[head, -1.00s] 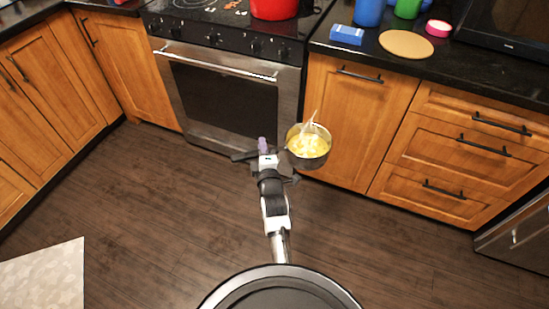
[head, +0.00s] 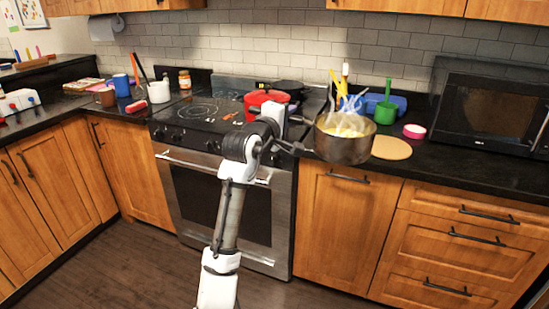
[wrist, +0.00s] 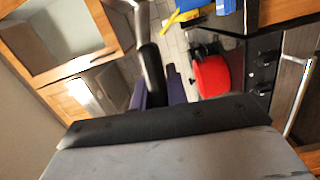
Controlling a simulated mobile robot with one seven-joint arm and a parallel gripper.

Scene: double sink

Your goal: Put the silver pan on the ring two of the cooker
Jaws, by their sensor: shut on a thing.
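The silver pan (head: 343,148) is held level in the air in front of the counter, right of the cooker; yellow food (head: 345,131) is in it. My gripper (wrist: 155,92) is shut on the pan's dark handle (wrist: 153,65) in the wrist view; in the head view my own arm mostly hides the grip. The cooker (head: 180,128) is left of the pan, with a bare marked ring (head: 200,108) at its left. A red pot (head: 262,99) stands at the cooktop's right and also shows in the wrist view (wrist: 212,76). I cannot tell which ring is two.
A dark pan (head: 284,87) stands behind the red pot. Right of the cooker are a green container (head: 386,112), a round tan board (head: 391,148), a pink item (head: 414,131) and a microwave (head: 490,105). Mugs and a white pot (head: 158,92) stand left.

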